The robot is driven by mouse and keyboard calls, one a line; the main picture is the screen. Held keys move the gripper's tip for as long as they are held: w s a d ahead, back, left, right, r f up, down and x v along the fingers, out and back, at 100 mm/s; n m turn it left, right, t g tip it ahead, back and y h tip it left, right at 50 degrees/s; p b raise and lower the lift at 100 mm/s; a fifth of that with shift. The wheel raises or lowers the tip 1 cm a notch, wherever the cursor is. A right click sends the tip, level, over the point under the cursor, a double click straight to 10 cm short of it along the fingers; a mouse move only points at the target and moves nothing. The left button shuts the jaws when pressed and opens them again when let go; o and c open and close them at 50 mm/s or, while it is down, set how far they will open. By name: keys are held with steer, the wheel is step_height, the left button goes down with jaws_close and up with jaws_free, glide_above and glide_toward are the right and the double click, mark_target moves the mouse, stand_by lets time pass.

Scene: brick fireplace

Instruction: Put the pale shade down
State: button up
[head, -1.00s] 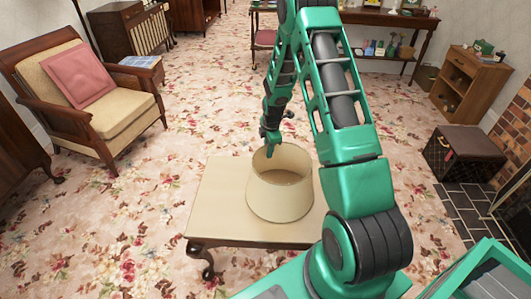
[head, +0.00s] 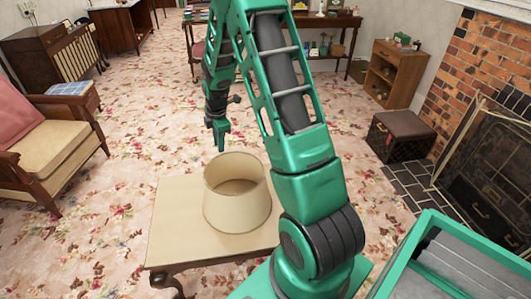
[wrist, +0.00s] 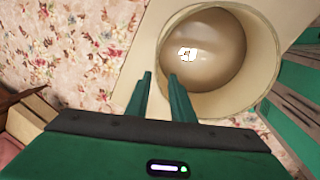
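The pale shade (head: 237,205) is a cream, open-topped, flared shade standing upright on the small table (head: 172,225). In the wrist view the shade (wrist: 246,95) shows from above, with a shiny inside. My gripper (head: 220,146) is at the far left side of the shade's top rim, seemingly just above it.
An armchair (head: 50,150) with a pink cushion stands at left. A dark box stool (head: 400,137) and a brick fireplace (head: 470,65) are at right. A low shelf (head: 391,75) stands behind. The table's left part is bare, and open carpet lies beyond it.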

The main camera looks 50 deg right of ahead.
steer(key=s+r+m+g, duration=0.1)
steer(key=s+r+m, duration=1)
steer(key=s+r, duration=0.65)
steer(key=s+a+r+m, duration=0.1)
steer(key=s+m, duration=0.4)
steer(key=s, duration=0.6)
steer(key=s+a+r+m, duration=0.2)
steer(key=s+a+m, duration=0.2)
steer(key=s, duration=0.6)
steer(key=shift+s+m+g+y, duration=0.3)
steer(key=shift+s+m+g, duration=0.1)
steer(key=shift+m, duration=0.4)
